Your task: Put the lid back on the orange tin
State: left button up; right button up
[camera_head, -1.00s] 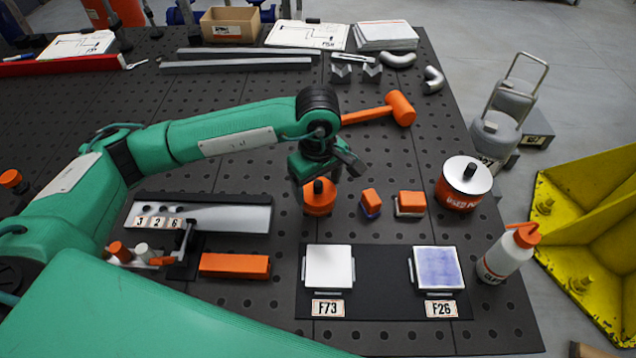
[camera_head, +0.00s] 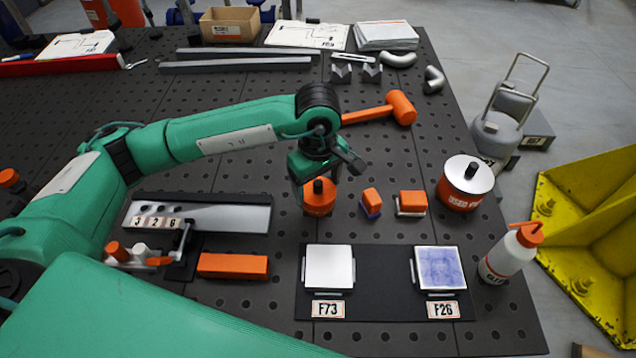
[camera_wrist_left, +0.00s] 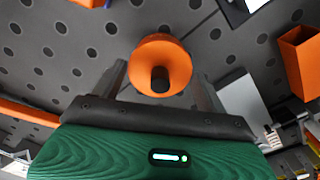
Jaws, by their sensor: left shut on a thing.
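A round orange tin (camera_head: 318,204) with a black knob on its orange lid stands near the middle of the dark perforated table. The lid (camera_wrist_left: 148,58) shows from above in the left wrist view and appears to sit level on the tin; I cannot make out the seam. My left gripper (camera_head: 322,178) is right over it, its fingers (camera_wrist_left: 160,80) on either side of the lid and shut on it. The fingertips are partly hidden. A larger orange-labelled tin (camera_head: 459,200) with a silver lid and black knob stands to the right, closed. My right gripper is out of view.
Two small orange blocks (camera_head: 411,203) lie between the tins. An orange mallet (camera_head: 400,108) lies behind. In front are a black mat (camera_head: 383,262) with two square pads, an orange bar (camera_head: 233,266) and a white bottle (camera_head: 506,258) near the right table edge.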

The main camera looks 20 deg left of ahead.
pick_arm(q)
jog(key=o, duration=1)
jog(key=shift+o, duration=0.2)
jog(key=shift+r, duration=0.1)
jog(key=shift+r+p, duration=0.95)
jog(key=shift+r, duration=2.5)
jog(key=shift+c, duration=0.4)
grip_shut()
jog(key=shift+f, duration=0.15)
